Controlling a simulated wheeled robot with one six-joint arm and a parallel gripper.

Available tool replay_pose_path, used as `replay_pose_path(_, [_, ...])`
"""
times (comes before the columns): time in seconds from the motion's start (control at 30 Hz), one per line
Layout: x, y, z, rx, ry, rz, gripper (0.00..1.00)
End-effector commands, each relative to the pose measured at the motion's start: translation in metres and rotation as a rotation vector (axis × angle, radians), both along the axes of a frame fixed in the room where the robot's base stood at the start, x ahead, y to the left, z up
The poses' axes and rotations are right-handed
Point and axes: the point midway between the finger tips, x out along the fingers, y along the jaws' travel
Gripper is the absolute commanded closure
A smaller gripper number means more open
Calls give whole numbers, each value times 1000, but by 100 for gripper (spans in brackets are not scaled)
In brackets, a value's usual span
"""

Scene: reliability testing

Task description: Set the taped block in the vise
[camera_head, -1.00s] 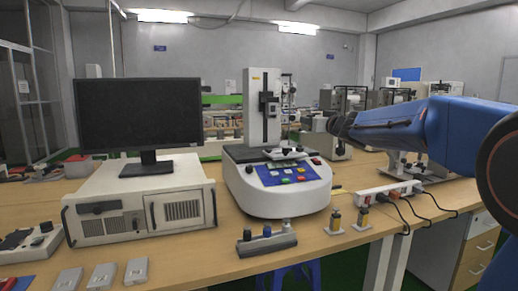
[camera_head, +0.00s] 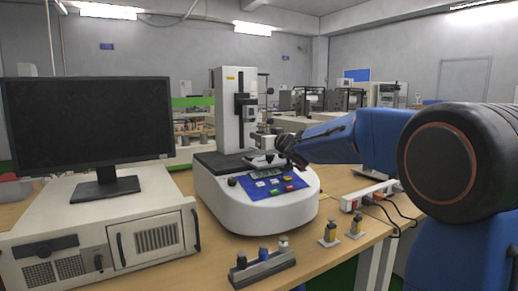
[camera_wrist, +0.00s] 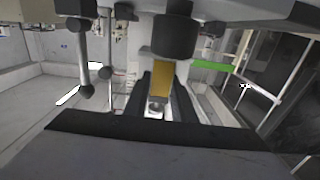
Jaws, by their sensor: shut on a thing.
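My gripper (camera_head: 287,150) is at the end of the blue arm, close to the right side of the test machine's column, just above its deck. In the wrist view, a yellow-orange taped block (camera_wrist: 162,78) shows between two dark fingers, and my gripper is shut on it. A dark round part stands just beyond the block there. The vise (camera_head: 262,160) is the small metal fixture on the machine's deck, in front of the column. My gripper is beside and slightly above it; I cannot tell whether the block touches it.
The white test machine (camera_head: 255,208) has a tall column (camera_head: 226,105) and a blue button panel. A monitor (camera_head: 88,125) on a white computer case (camera_head: 105,235) stands left. A rack with small knobs (camera_head: 262,268), two small yellow-and-black pieces (camera_head: 329,235) and a power strip (camera_head: 368,195) lie nearby.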

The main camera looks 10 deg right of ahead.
Motion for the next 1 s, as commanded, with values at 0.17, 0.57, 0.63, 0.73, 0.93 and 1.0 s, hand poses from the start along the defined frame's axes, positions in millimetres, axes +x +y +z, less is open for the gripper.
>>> replay_pose_path(0.17, [0,0,-15,0,1,0,100])
replay_pose_path(0.57, [0,0,-41,-1,-1,-1,100])
replay_pose_path(0.63, [0,0,-41,-1,-1,0,100])
replay_pose_path(0.73, [0,0,-42,-1,-1,0,100])
replay_pose_path(0.93, [0,0,-43,-1,0,0,58])
replay_pose_path(1.0, [0,0,-43,-1,0,0,58])
